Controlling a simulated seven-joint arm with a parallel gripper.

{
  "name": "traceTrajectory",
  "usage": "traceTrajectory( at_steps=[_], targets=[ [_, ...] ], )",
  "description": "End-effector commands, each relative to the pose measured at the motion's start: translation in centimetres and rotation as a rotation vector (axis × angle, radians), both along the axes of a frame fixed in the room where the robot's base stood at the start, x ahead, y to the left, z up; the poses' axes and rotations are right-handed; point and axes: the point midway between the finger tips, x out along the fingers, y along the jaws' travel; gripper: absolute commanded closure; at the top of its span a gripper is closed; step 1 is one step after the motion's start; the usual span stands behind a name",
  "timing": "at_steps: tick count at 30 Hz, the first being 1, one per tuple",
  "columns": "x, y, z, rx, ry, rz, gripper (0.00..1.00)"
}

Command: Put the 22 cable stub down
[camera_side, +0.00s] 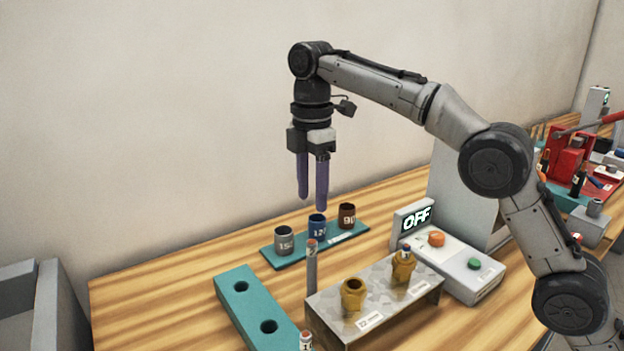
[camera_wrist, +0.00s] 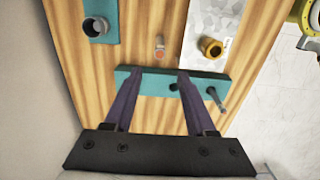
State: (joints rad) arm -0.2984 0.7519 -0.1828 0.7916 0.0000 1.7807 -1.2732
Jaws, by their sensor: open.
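My gripper (camera_side: 312,203) points down with its two purple fingers apart and nothing between them. It is raised in the air, above a grey cable stub (camera_side: 311,268) with an orange-red top. This stub stands upright on the wooden table, between the teal block (camera_side: 233,303) and the metal bracket (camera_side: 330,304). Its number cannot be read. In the wrist view the stub (camera_wrist: 160,46) shows beyond the gap between the fingertips (camera_wrist: 160,73). Two block holes are empty in the side view. A second stub (camera_side: 305,341) stands at the block's near end, cut by the frame edge.
A teal tray (camera_side: 270,256) behind holds bushings marked 150 (camera_side: 284,240), 120 (camera_side: 317,226) and 90 (camera_side: 347,215). The bracket carries an empty brass fitting (camera_side: 353,293) and one with a stub in it (camera_side: 403,266). A control box (camera_side: 470,272) reading OFF stands right.

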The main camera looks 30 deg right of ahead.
Motion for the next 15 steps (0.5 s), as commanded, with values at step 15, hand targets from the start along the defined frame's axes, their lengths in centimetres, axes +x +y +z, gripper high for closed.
traceTrajectory(
  at_steps=[15],
  targets=[
    [0.0, 0.0, 2.2, 0.000, 0.001, 0.000, 0.44]
  ],
)
